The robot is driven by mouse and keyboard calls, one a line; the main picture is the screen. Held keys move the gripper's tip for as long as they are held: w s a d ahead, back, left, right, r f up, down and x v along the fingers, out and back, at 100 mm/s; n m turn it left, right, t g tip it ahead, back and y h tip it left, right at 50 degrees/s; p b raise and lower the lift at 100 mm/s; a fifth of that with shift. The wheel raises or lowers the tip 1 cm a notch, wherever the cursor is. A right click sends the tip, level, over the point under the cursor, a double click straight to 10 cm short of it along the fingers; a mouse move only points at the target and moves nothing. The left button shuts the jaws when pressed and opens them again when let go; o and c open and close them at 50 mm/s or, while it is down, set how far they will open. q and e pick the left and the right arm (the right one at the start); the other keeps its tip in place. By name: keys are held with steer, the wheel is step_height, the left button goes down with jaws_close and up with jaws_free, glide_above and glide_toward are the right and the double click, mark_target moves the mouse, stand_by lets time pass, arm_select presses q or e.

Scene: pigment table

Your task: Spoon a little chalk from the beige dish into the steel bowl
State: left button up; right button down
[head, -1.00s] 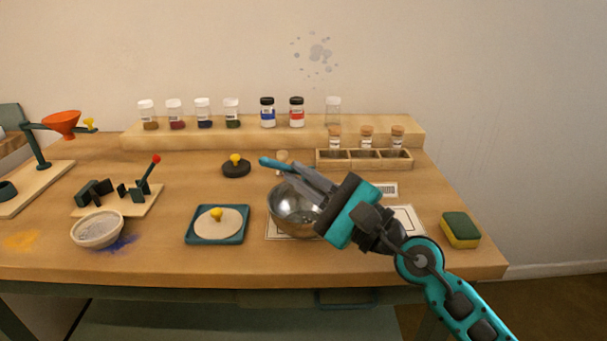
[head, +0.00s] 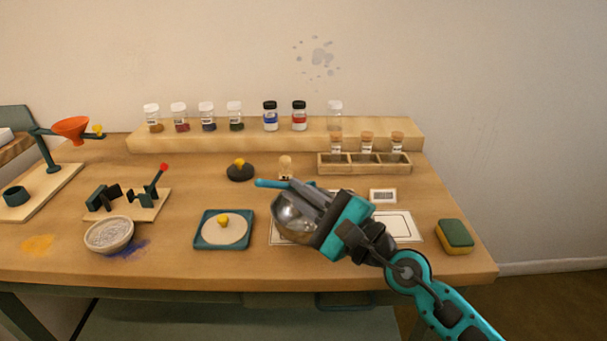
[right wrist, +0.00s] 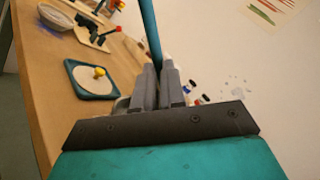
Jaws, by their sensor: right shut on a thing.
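The beige dish (head: 109,246) with pale grey powder in it stands at the table's front left; it also shows at the top left of the right wrist view (right wrist: 54,17). The steel bowl (head: 290,222) stands right of centre, partly hidden behind my right gripper. My right gripper (head: 296,190) is over the bowl, its fingers pointing left, and is shut on a teal handle (head: 268,183). The handle also sticks out between the fingers in the right wrist view (right wrist: 150,30). The spoon's scooping end is not visible. My left gripper is not in view.
A teal scale with a round pan (head: 224,243) lies between dish and bowl. A yellow-green sponge (head: 454,236) is at the right. A stand with a red-tipped lever (head: 150,200) is behind the dish. A wooden vial rack (head: 365,165) and a jar shelf (head: 250,140) are at the back.

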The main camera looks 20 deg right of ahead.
mark_target(288, 186)
steer(key=n+g+p, duration=0.1)
steer(key=g+p, duration=0.1)
steer(key=r+n+g+p, duration=0.1)
steer(key=n+g+p, duration=0.1)
steer(key=shift+w+a+g, duration=0.15)
steer(key=shift+a+g, duration=0.05)
steer(key=shift+g, duration=0.1)
steer(key=shift+w+a+r+n+g+h+p, duration=0.2)
steer(key=shift+r+n+g+h, duration=0.3)
steer(key=shift+n+g+h, duration=0.95)
steer(key=shift+w+a+r+n+g+h+p, duration=0.1)
steer(key=shift+a+r+n+g+h, duration=0.3)
steer(key=shift+n+g+h, duration=1.05)
steer(key=shift+w+a+r+n+g+h+p, duration=0.15)
steer(key=shift+r+n+g+h, duration=0.5)
steer(key=shift+g+h, duration=1.5)
steer(key=shift+f+g+y, duration=0.15)
steer(key=shift+g+y, duration=0.2)
steer(key=shift+g, duration=0.1)
